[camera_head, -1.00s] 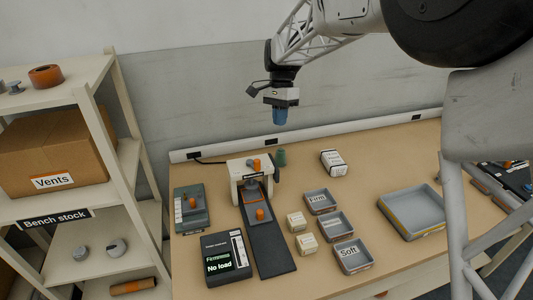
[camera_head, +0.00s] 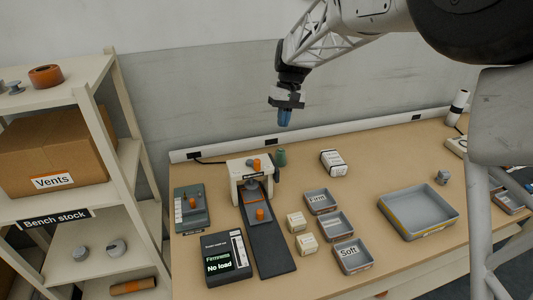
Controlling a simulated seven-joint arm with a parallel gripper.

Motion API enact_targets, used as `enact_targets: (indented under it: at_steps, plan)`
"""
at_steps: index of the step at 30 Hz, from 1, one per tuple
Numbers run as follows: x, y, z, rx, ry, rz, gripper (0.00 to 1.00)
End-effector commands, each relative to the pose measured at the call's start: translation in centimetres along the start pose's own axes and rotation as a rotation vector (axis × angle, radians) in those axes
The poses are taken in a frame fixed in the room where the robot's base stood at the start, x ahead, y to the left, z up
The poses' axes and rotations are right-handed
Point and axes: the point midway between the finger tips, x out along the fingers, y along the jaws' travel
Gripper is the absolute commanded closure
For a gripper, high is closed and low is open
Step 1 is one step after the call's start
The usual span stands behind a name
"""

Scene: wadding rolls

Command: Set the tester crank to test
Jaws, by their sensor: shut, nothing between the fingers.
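The tester (camera_head: 236,171) is a pale arch-shaped frame at the back of a dark base strip. A green-handled crank (camera_head: 281,158) stands upright at its right side. An orange knob (camera_head: 257,164) shows on the frame, and another orange knob (camera_head: 260,213) sits on the sliding plate in front. The readout box (camera_head: 219,265) says "Firmness No load". My gripper (camera_head: 284,122) hangs in the air above and behind the tester, apart from the crank. Its blue fingers are together with nothing visible between them.
A teal fixture (camera_head: 184,223) stands left of the tester. Two small pale blocks (camera_head: 296,221), several grey bins (camera_head: 333,238) and a large tray (camera_head: 385,212) lie to the right. A white labelled block (camera_head: 333,168) is at the back. Shelving with a box (camera_head: 45,140) is at left.

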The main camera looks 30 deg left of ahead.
Motion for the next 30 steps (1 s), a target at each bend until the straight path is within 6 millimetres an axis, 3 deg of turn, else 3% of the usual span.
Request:
enact_targets:
  at_steps: [30]
  plan:
    - [-0.1, 0.79, 0.96, -1.067, 0.116, -0.049, 1.0]
